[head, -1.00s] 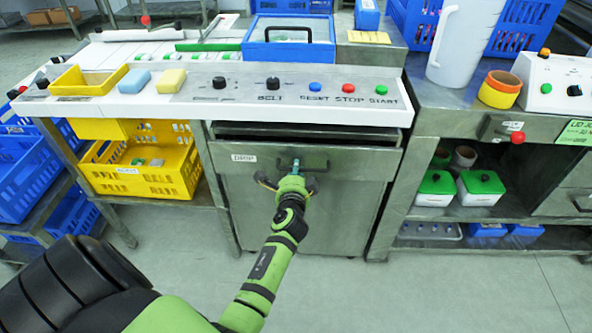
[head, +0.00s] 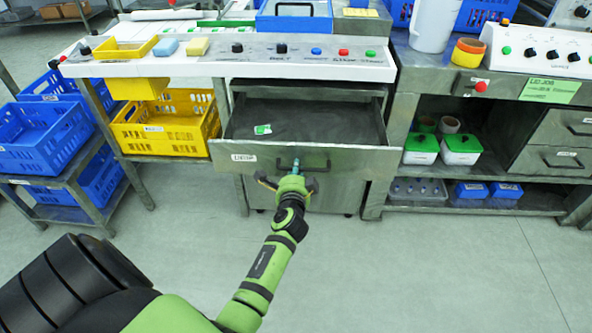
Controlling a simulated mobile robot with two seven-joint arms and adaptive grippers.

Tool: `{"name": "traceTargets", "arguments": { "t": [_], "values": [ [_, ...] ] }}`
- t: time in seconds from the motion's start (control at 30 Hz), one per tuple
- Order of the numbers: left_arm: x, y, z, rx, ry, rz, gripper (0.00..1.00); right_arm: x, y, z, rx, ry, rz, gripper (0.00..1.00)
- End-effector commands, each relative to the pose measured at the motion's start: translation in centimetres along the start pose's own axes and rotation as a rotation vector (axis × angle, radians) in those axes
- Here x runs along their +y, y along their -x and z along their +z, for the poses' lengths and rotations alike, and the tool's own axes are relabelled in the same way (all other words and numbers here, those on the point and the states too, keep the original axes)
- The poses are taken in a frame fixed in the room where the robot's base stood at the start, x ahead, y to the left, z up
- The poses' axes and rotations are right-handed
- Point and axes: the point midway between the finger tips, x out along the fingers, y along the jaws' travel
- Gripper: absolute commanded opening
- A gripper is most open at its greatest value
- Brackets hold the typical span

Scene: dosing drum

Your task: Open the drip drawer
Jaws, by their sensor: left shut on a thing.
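The drip drawer (head: 225,155) is a grey metal drawer under the control panel, with a white label at the left of its front. It stands pulled well out, and its dark inside shows. A small green and white item (head: 262,129) lies in it. My left gripper (head: 291,172) is at the middle of the drawer front, shut on the dark drawer handle (head: 318,163). The gripper hides part of the handle. My right gripper is not in view.
The control panel (head: 225,65) with knobs and buttons is above the drawer. A yellow crate (head: 165,130) and blue crates (head: 40,140) stand at the left. A shelf with green-lidded boxes (head: 461,148) is at the right. The floor in front (head: 420,270) is clear.

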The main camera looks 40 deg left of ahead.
Motion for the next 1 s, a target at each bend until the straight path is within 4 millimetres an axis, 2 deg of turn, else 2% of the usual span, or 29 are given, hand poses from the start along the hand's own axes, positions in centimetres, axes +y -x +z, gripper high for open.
{"name": "traceTargets", "arguments": {
  "t": [0.17, 0.47, 0.5, 0.53, 0.77, 0.87, 1.0],
  "values": [
    [-0.2, 0.0, 0.0, 0.0, 0.0, -0.005, 0.0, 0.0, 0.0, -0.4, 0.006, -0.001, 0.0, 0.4],
    [-0.3, 0.0, 0.0, 0.001, 0.0, -0.005, 0.0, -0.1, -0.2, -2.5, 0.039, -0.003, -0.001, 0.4],
    [-0.3, 0.0, 0.0, 0.001, 0.0, -0.005, 0.34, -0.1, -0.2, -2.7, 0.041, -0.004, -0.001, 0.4],
    [-0.3, 0.0, 0.0, 0.001, 0.0, -0.005, 0.43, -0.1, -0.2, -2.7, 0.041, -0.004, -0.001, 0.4],
    [-0.2, 0.0, 0.0, 0.001, 0.0, -0.004, 0.43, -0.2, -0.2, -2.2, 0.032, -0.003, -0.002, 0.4],
    [-0.2, 0.1, 0.0, 0.001, 0.0, -0.004, 0.43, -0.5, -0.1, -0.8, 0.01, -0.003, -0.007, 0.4],
    [-0.1, 1.2, -0.1, 0.002, 0.0, -0.004, 0.43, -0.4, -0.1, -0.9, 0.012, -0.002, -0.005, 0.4]
  ]
}}
